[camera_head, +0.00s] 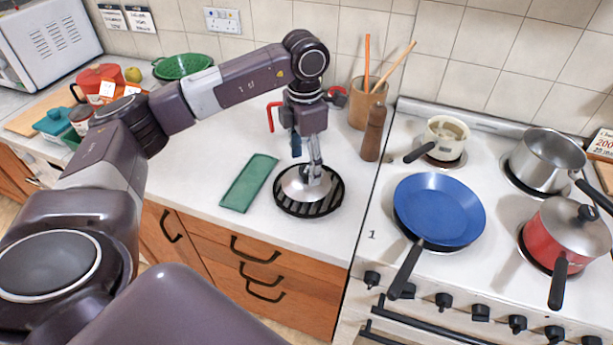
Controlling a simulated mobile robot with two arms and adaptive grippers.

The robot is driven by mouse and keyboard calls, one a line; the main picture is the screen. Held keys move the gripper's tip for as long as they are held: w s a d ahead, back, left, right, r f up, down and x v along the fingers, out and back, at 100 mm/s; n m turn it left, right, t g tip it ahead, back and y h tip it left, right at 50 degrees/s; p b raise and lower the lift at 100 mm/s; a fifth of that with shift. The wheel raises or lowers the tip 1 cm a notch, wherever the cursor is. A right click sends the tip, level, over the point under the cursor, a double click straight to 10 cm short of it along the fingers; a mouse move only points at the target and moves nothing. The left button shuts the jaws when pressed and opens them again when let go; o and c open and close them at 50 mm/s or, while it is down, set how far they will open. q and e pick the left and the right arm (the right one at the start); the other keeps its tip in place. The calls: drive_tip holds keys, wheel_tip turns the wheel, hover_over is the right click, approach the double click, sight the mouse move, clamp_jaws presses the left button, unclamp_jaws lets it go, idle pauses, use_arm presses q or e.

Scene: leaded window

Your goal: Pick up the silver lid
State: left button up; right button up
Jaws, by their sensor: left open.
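The silver lid (299,186) is a shiny dome on a round black ribbed trivet (322,207) on the white counter. My left gripper (316,178) points down over the lid from above, with its fingertips at the top of the dome. It is open. The fingers cover the middle of the lid, so its knob is hidden, and I cannot tell whether they touch it. My right gripper is not in view.
A green tray (249,183) lies just left of the trivet. A wooden pepper mill (374,133) and a utensil crock (367,103) stand behind right. The stove holds a blue pan (440,208), a red pot (565,236) and other pots.

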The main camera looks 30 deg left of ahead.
sight(306, 170)
use_arm(q)
drive_tip(key=shift+w+f, duration=0.25)
drive_tip(key=shift+f, duration=1.3)
drive_tip(key=c, duration=1.1)
drive_tip(key=shift+s+d, duration=0.1)
drive_tip(key=shift+s, duration=0.05)
clamp_jaws()
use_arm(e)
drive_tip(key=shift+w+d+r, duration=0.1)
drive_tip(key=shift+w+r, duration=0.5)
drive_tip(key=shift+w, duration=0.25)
